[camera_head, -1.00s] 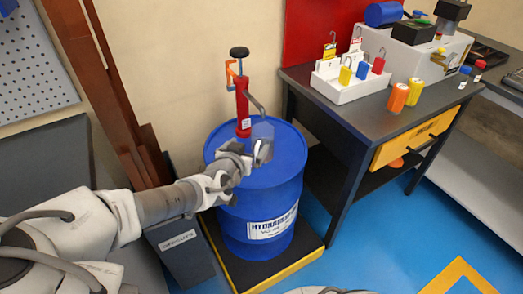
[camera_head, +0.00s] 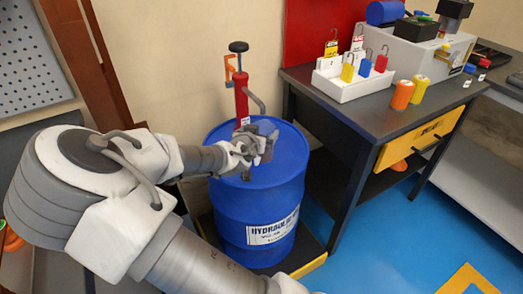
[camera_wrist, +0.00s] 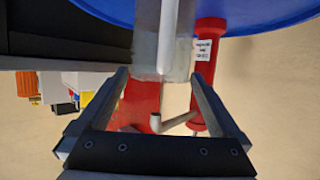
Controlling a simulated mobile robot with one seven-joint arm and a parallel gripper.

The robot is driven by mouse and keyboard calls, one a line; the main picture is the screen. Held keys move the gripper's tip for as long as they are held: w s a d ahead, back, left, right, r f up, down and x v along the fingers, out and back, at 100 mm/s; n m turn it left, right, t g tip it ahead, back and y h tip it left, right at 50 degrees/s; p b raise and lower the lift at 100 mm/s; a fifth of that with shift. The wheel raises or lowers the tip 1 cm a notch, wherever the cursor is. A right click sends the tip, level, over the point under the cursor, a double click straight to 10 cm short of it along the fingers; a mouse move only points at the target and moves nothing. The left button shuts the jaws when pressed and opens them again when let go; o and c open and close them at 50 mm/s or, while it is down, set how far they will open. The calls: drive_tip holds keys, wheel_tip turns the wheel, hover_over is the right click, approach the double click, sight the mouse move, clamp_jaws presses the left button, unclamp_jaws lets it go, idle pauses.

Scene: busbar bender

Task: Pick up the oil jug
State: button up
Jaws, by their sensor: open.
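The oil jug appears to be the grey metal vessel with a pale handle bar in the wrist view (camera_wrist: 150,45). It stands on top of the blue drum (camera_head: 262,200), by the red hand pump (camera_head: 241,100). In the head view the jug (camera_head: 266,126) is mostly hidden by my gripper (camera_head: 262,148). My gripper is open; in the wrist view its fingertips (camera_wrist: 160,78) lie either side of the jug's near end. I cannot tell whether they touch it. The pump's bent spout (camera_wrist: 175,122) crosses between the fingers in that view.
The drum stands on a black, yellow-edged platform (camera_head: 312,262). At right is a workbench (camera_head: 350,105) with a white tray of padlocks (camera_head: 350,86) and orange and yellow containers. Brown uprights (camera_head: 95,60) lean on the wall at left.

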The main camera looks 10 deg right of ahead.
drive_tip(key=shift+x, duration=1)
clamp_jaws()
